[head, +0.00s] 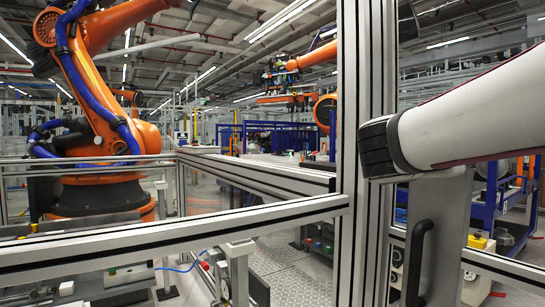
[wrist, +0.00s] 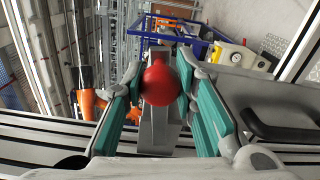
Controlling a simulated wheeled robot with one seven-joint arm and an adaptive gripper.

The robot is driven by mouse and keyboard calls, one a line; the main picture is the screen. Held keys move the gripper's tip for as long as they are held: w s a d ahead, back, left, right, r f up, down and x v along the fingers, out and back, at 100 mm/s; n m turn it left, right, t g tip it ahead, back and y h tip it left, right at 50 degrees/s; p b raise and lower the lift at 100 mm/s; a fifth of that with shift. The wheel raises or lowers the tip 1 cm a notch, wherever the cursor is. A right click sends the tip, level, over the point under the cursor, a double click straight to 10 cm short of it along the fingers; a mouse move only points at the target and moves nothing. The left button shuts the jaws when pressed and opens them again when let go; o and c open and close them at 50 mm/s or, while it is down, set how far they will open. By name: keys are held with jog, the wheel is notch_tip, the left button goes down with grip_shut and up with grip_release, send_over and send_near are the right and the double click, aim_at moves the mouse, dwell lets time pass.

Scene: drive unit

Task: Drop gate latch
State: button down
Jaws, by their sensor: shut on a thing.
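The gate latch shows in the wrist view as a grey bar (wrist: 159,134) with a round red knob (wrist: 160,84) at its end. My gripper (wrist: 160,73) has its teal-padded fingers on either side of the knob and is shut on it. The exact contact at the fingertips is partly hidden by the knob. In the head view neither the knob nor my gripper can be made out; my white arm comes in from the right, in front of the gate post (head: 365,120).
A grey gate panel (head: 437,215) carries a black pull handle (head: 415,262), also in the wrist view right of my gripper. Aluminium rails (head: 180,232) cross to the left. An orange robot arm (head: 110,75) stands behind the fence. Blue frames (head: 490,195) stand at the right.

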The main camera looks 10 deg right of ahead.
jog(key=shift+s+f+m+b, duration=0.1)
jog(key=shift+f+m+b, duration=0.85)
jog(key=shift+b, duration=1)
jog(key=shift+f, duration=0.3)
jog(key=c, duration=1.3)
grip_release()
jog(key=shift+a+r, duration=0.1)
jog(key=v, duration=1.1)
jog(key=shift+s+a, duration=0.15)
jog(key=shift+a, duration=0.25)
